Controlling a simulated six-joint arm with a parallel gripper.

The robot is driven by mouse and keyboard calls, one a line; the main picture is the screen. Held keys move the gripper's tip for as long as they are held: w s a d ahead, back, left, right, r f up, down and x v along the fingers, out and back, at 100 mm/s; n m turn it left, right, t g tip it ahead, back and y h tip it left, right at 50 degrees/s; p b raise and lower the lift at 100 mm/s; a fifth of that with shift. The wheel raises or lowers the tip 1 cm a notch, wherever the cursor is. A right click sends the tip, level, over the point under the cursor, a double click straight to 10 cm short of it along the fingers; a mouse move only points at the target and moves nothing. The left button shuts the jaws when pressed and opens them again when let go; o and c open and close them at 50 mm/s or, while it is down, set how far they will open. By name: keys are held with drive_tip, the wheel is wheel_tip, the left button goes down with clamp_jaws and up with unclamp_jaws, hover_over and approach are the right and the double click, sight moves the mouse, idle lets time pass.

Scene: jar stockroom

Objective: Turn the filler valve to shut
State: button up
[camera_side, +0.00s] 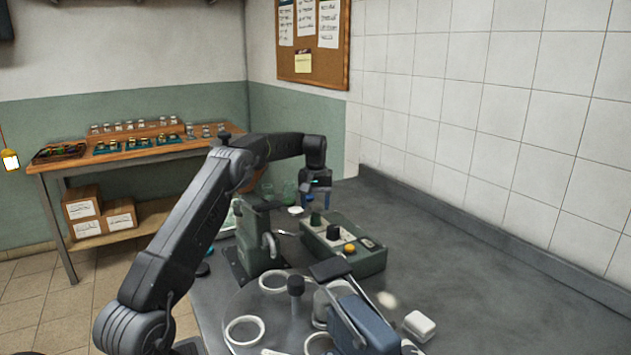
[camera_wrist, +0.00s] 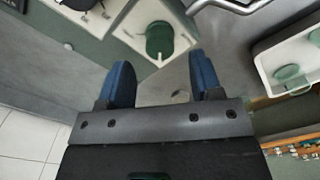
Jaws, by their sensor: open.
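The green control box (camera_side: 372,262) stands on the grey bench and carries a dark green knob (camera_side: 315,219), a black knob (camera_side: 333,232) and a yellow button (camera_side: 349,248). In the wrist view the green knob (camera_wrist: 160,40) sits on a pale square plate. No readable label shows which knob is the filler valve, and its setting cannot be read. My gripper (camera_side: 316,200) is above the green knob's end of the box. Its blue fingers (camera_wrist: 162,80) are apart with nothing between them, and the knob shows beyond their tips, apparently not touched.
A green filler stand (camera_side: 262,238) with a metal pipe is close left of the box. A round turntable with white rings (camera_side: 244,330) and a blue-grey machine (camera_side: 362,322) are in front. A white tray (camera_wrist: 259,62) holds green lids.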

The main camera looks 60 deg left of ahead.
sight(316, 214)
wheel_tip(316, 214, up, 9)
idle(0.3)
idle(0.4)
drive_tip(key=s+d+r+m+t, duration=0.1)
drive_tip(key=s+d+r+m, duration=0.2)
drive_tip(key=d, duration=0.5)
drive_tip(key=s+d+r+m+t+y, duration=0.1)
drive_tip(key=s+d+r, duration=0.1)
drive_tip(key=d+r, duration=0.45)
drive_tip(key=s+d+r+m+t, duration=0.1)
drive_tip(key=s+d+r+m, duration=0.15)
drive_tip(key=d, duration=0.65)
drive_tip(key=s+d+f+m+t, duration=0.1)
drive_tip(key=s+d+f, duration=0.2)
drive_tip(key=s, duration=0.4)
drive_tip(key=s+d+f+m, duration=0.2)
drive_tip(key=s+d+f, duration=0.1)
drive_tip(key=s+d, duration=0.3)
drive_tip(key=s+d+f+m+t+h, duration=0.1)
drive_tip(key=s+d+f, duration=0.3)
drive_tip(key=s, duration=0.5)
drive_tip(key=shift+d+m+t, duration=0.3)
drive_tip(key=shift+d+m, duration=0.05)
drive_tip(key=shift+d, duration=0.3)
